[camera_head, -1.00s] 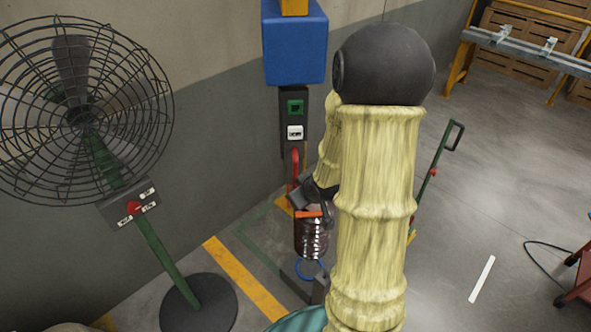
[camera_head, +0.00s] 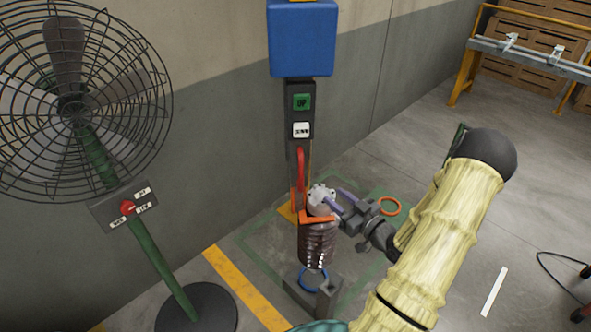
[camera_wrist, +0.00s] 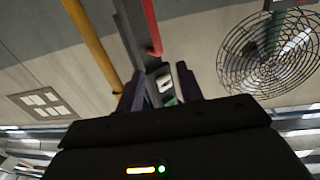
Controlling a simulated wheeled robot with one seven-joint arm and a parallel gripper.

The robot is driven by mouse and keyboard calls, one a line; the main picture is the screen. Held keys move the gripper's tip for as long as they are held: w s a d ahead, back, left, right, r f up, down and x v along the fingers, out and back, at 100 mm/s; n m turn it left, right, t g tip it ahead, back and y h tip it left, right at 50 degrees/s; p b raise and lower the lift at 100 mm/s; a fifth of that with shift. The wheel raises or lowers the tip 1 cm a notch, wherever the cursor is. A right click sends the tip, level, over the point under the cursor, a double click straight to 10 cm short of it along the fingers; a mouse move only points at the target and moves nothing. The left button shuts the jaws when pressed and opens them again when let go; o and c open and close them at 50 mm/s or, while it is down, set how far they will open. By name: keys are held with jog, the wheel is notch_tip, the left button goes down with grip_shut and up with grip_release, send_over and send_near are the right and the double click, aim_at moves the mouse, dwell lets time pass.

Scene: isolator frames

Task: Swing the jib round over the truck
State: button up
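A blue hoist box (camera_head: 302,38) hangs at the top centre on a yellow part. In the wrist view the fingers (camera_wrist: 160,92) are also apart, with the pendant beyond. A jib arm is not clearly in view; a sliver of green frame (camera_head: 458,138), possibly the truck, shows behind my arm.
A caged fan (camera_head: 72,105) on a green stand is at the left. A blue ring (camera_head: 313,280) lies at the insulator's foot; an orange ring (camera_head: 389,206) is to its right. A yellow rail frame (camera_head: 466,72) stands at the back right.

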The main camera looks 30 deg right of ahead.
aim_at(303, 169)
jog(key=p+x, duration=0.1)
jog(key=x, duration=0.4)
jog(key=p+x, duration=0.2)
jog(key=x, duration=0.4)
jog(key=p+x, duration=0.1)
jog(key=x, duration=0.4)
jog(key=shift+w+d+p, duration=0.3)
jog(key=shift+w, duration=0.15)
